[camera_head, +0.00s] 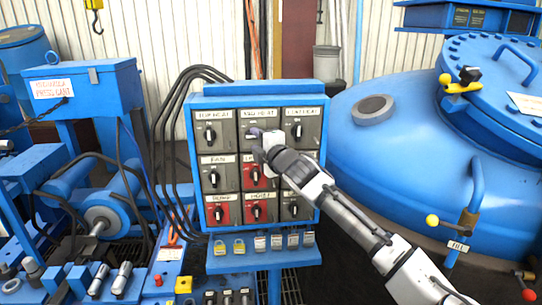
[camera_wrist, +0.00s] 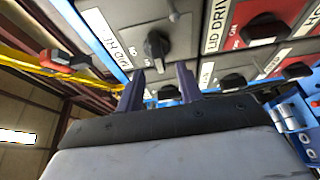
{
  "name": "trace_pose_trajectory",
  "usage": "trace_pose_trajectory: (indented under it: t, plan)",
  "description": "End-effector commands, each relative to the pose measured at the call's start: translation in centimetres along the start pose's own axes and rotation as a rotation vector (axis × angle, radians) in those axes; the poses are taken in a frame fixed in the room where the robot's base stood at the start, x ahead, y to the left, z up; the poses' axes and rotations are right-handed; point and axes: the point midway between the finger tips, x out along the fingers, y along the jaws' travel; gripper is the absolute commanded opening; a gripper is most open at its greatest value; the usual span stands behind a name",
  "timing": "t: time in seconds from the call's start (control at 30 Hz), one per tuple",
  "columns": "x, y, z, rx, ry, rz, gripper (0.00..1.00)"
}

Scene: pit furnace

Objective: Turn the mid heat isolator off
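The mid heat isolator (camera_wrist: 155,46) is a grey plate with a black rotary knob, its "MID HE..." label partly readable in the wrist view. In the head view its plate (camera_head: 250,120) is top middle on the panel, and my gripper covers most of its knob. My gripper (camera_head: 257,136) is in front of this plate. In the wrist view my gripper (camera_wrist: 160,72) has its two purple fingers apart with nothing held between them. The knob shows just beyond the gap between the tips. I cannot tell whether they touch it.
The blue panel (camera_head: 196,165) carries several other isolators close around, including a fan isolator (camera_head: 215,175) and a red one (camera_head: 255,175). Padlocks (camera_head: 239,246) hang below. Black cables (camera_head: 172,130) run along its left. A blue furnace vessel (camera_head: 400,150) stands right.

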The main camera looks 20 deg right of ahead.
Motion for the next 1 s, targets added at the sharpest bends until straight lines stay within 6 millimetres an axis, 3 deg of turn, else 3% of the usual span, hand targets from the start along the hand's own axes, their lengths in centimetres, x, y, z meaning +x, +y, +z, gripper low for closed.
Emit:
trace_pose_trajectory:
  t: [0.2, 0.43, 0.63, 1.0]
  plan:
    - [-5.2, -0.3, 0.1, -0.003, -0.002, 0.000, 0.36]
    - [-8.9, -0.1, 0.1, -0.002, -0.002, 0.000, 0.36]
    - [-10.1, 0.0, 0.0, -0.001, 0.000, 0.000, 0.36]
    - [-10.1, 0.0, 0.0, -0.001, 0.001, 0.000, 0.36]
